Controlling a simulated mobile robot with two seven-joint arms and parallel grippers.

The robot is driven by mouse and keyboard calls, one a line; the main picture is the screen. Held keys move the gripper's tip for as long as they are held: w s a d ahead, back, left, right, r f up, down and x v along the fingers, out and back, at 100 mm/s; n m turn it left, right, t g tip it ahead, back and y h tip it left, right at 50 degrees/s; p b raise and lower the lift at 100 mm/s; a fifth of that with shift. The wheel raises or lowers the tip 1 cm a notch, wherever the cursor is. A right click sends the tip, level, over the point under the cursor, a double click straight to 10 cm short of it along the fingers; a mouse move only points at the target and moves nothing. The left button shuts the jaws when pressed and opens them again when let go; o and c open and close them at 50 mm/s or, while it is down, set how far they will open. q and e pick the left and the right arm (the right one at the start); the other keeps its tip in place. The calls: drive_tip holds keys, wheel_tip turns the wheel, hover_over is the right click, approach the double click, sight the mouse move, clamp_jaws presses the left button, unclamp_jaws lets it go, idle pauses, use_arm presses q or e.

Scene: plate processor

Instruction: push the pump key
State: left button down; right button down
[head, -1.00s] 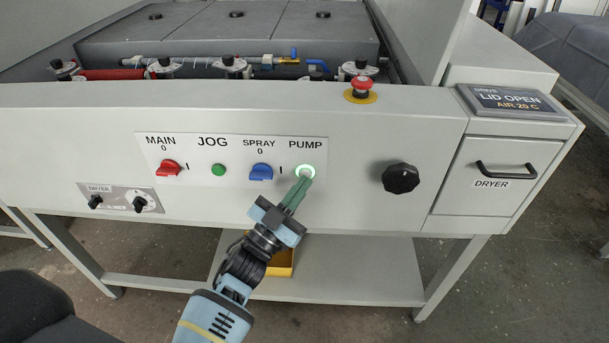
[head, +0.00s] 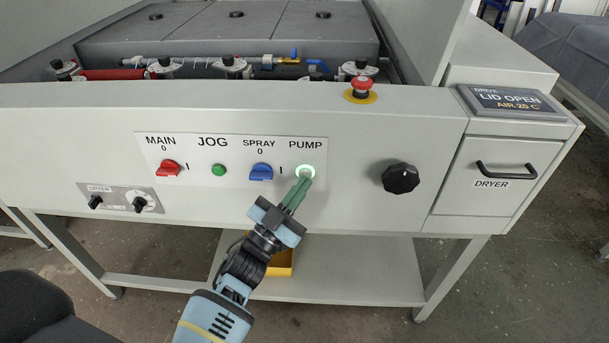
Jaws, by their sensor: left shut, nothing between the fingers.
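The pump key (head: 305,170) is a round button with a lit, white-green ring under the label PUMP, at the right end of the white control panel (head: 231,150). My left gripper (head: 304,180) is shut and empty, with its green fingertips at the lower part of the key. The fingertips cover part of the key's face. They look in contact with it, but I cannot tell how far the key is pressed in. My right gripper does not show.
Left of the key are the blue SPRAY switch (head: 261,172), the green JOG button (head: 218,170) and the red MAIN switch (head: 168,168). A black knob (head: 400,178) and a red emergency stop (head: 361,87) are to the right. The display (head: 511,100) reads LID OPEN.

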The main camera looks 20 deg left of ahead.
use_arm(q)
drive_tip(key=shift+w, duration=0.1)
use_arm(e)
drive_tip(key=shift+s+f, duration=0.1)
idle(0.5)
use_arm(q)
drive_tip(key=shift+w+a, duration=0.15)
drive_tip(key=shift+w, duration=0.2)
drive_tip(key=shift+s, duration=0.45)
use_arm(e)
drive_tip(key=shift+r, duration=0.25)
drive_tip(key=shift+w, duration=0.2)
